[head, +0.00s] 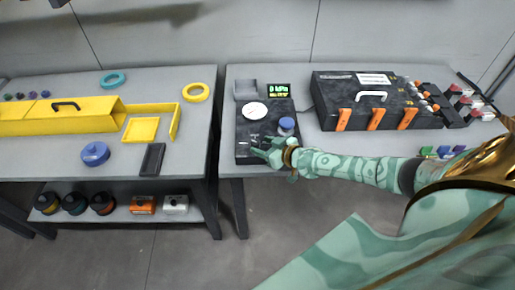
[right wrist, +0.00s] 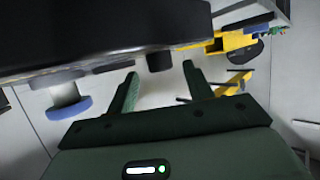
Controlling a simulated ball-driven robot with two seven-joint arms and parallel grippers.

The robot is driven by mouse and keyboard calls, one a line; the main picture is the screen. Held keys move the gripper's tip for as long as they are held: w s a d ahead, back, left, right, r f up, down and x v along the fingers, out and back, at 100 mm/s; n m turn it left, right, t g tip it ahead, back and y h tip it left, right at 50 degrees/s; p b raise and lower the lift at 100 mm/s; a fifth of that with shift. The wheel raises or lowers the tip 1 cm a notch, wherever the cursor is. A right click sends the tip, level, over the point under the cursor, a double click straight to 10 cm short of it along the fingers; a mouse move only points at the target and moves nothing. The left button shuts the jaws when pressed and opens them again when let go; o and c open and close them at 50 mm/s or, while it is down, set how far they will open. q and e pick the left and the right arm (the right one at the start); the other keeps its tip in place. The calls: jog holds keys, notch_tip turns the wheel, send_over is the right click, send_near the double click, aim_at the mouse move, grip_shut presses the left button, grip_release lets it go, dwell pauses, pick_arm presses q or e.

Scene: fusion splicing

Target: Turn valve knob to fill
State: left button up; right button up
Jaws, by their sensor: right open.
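A flat black device (head: 262,118) lies on the right table, with a white round dial (head: 254,111) and a small lit display (head: 278,90). A blue-topped knob (head: 287,124) stands on its right side. My right gripper (head: 258,146) is at the device's front part, open and empty. In the right wrist view, the open fingers (right wrist: 160,72) point at the dark device body (right wrist: 90,30). A short black knob (right wrist: 159,61) shows between the fingertips, apart from both. The blue knob (right wrist: 68,108) is left of the fingers there. Which knob is the valve knob, I cannot tell. My left gripper is out of view.
A black case (head: 365,100) with orange latches stands right of the device, behind my right forearm. On the left table are a yellow box (head: 60,117), a blue round item (head: 95,153) and a yellow ring (head: 196,92). A narrow gap separates the tables.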

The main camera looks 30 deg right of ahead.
aim_at(255, 144)
jog(key=shift+b+x, duration=0.4)
jog(key=shift+x, duration=0.75)
jog(key=shift+w, duration=0.2)
